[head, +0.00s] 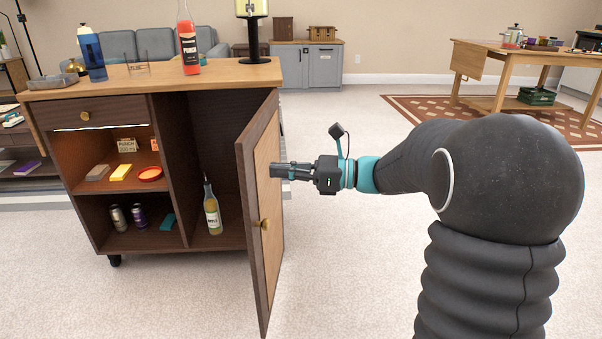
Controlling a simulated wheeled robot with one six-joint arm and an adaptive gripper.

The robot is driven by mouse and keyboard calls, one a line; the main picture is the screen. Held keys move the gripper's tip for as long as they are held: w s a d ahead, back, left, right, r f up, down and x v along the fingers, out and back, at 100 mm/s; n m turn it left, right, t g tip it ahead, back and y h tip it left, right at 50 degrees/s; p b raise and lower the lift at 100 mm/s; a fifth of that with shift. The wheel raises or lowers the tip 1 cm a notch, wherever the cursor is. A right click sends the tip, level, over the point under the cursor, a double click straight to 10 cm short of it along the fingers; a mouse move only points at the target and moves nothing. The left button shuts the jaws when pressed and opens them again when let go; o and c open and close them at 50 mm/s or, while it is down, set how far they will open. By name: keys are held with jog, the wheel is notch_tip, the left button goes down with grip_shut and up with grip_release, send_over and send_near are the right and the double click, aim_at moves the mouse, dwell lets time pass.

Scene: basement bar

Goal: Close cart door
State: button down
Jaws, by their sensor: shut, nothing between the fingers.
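The cart (167,246) is a dark brown cabinet with a light wood top, at the left in the head view. Its door (259,180) stands open, hinged on the right side and swung out towards me. My gripper (275,170) is shut and empty. Its fingertips are at the door's outer face, above the knob; I cannot tell whether they touch it.
A bottle (213,210) stands in the open right compartment. Cans (119,217) and small items fill the left shelves. A red bottle (188,40), a blue bottle (91,54) and a drink dispenser (252,30) stand on top. A wooden table (490,50) is far right. Floor between is clear.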

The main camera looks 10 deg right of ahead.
aim_at(250, 168)
jog(key=shift+x, duration=2.05)
